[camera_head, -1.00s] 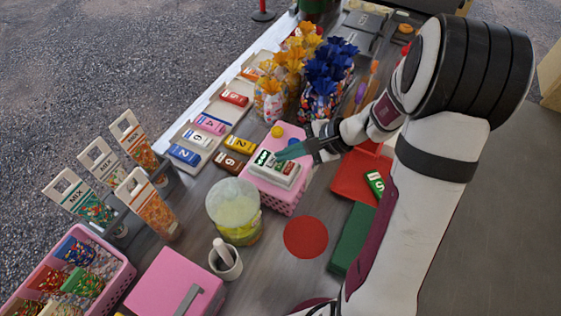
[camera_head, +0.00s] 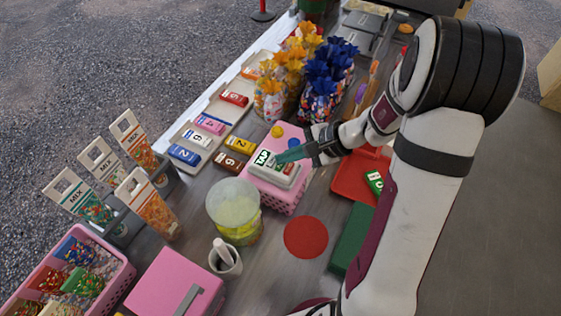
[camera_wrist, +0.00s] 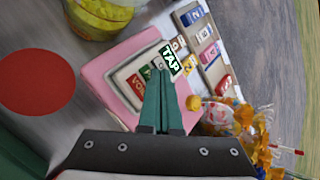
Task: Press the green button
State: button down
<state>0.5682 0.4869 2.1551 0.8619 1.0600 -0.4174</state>
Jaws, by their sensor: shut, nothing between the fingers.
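A pale keypad panel (camera_head: 283,176) lies on top of a pink box (camera_head: 297,201) in the head view. In the wrist view the panel (camera_wrist: 122,76) carries a red button (camera_wrist: 138,84) and a small green button (camera_wrist: 146,73) beside it. A dark green label reading TAP (camera_wrist: 170,60) stands at the panel's far end. My gripper (camera_head: 279,160) has its teal fingers together and empty, with the tips over the panel. In the wrist view the fingertips (camera_wrist: 162,68) cover part of the buttons. I cannot tell whether the tips touch one.
Yellow (camera_head: 277,132) and blue (camera_head: 294,143) knobs sit behind the panel. A lidded yellow tub (camera_head: 235,215) stands left of the box. A red tray (camera_head: 350,184) lies to the right, and flower-topped jars (camera_head: 318,105) stand behind. A red disc (camera_head: 306,237) lies in front.

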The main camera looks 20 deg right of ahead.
aim_at(286, 166)
jog(key=shift+r, duration=0.1)
dwell(0.3)
jog(key=shift+r, duration=0.65)
jog(key=shift+r, duration=2.5)
